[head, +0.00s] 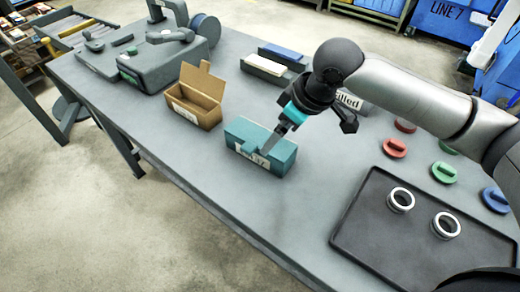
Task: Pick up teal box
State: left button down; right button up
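The teal box (245,133) sits upright on the grey table near its front edge, with a white label (253,156) on its front side. My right gripper (268,148) reaches in from the right, pointing down and left. Its grey finger overlaps the front right of the box in the picture; I cannot tell whether it touches or grips the box. The gap between the fingers is not clearly visible. My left gripper is not in view.
An open brown box (193,104) stands left of the teal box. A dark holder with white and blue pieces (265,65) is behind. A black tray (370,226) with two metal rings lies at the right, near several coloured knobs. A grinder-like machine (165,55) stands at the far left.

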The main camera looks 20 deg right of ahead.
aim_at(260, 147)
jog(key=shift+x, duration=0.85)
jog(key=shift+w+f, duration=0.1)
jog(key=shift+f, duration=0.2)
jog(key=shift+w+a+f+b, duration=0.15)
jog(key=shift+f+b, duration=0.15)
jog(key=shift+b, duration=0.05)
jog(key=b+x, duration=0.2)
jog(key=x, duration=0.2)
jog(key=shift+f, duration=0.3)
jog(key=shift+w+a+f, duration=0.1)
jog(key=shift+f, duration=0.05)
jog(key=shift+c, duration=0.7)
jog(key=c, duration=1.1)
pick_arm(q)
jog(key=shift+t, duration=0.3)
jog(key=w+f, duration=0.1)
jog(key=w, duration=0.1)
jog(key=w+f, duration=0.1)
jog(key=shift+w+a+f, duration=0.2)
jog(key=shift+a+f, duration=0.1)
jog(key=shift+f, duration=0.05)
